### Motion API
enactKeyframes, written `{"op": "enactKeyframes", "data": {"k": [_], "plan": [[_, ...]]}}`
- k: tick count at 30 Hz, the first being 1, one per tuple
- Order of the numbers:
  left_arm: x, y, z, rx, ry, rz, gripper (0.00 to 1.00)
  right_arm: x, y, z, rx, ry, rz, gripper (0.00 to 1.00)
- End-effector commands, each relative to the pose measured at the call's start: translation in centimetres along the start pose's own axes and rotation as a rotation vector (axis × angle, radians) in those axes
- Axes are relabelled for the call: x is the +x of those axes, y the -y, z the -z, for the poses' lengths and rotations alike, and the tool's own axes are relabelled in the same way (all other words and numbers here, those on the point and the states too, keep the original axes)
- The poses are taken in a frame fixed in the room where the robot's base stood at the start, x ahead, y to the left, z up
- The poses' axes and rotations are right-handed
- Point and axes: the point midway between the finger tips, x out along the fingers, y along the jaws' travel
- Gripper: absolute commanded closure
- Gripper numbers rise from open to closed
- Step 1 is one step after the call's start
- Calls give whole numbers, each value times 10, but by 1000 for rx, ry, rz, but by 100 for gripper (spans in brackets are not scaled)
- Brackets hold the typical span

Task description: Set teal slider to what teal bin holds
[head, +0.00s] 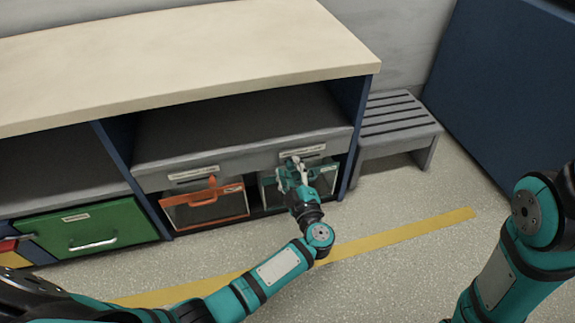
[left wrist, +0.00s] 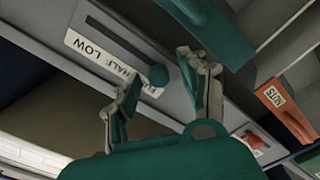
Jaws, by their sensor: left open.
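The teal bin (head: 326,179) sits in the right bay under the counter, partly hidden by my left gripper; its contents are not clear. The slider panel above it carries a white label (head: 303,152). In the left wrist view this label (left wrist: 88,48) is tilted, with the words HALF and LOW legible. The teal slider knob (left wrist: 158,75) sits in a slot beside the label, near the end away from LOW. My left gripper (head: 292,163) is open, with its fingertips (left wrist: 157,66) on either side of the knob; I cannot tell whether they touch it. My right gripper is out of view.
An orange bin (head: 206,208) with its own slider label (head: 194,173) is left of the teal one; its NUTS tag (left wrist: 275,96) shows in the wrist view. A green drawer (head: 90,229) is further left. A grey slatted bench (head: 395,120) stands right; the floor in front is open.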

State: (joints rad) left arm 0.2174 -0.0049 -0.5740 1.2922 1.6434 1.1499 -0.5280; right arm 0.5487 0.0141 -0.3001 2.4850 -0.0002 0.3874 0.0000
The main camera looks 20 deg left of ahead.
Motion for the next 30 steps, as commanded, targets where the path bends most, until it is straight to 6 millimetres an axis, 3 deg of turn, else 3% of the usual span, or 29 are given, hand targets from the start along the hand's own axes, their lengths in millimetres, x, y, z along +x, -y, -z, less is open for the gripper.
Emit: {"op": "enactKeyframes", "data": {"k": [8,18,30], "plan": [[0,0,0,0,0,0,56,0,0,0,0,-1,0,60],[0,0,0,0,0,0,99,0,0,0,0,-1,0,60],[0,-2,1,-1,0,1,100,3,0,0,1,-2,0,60]]}}
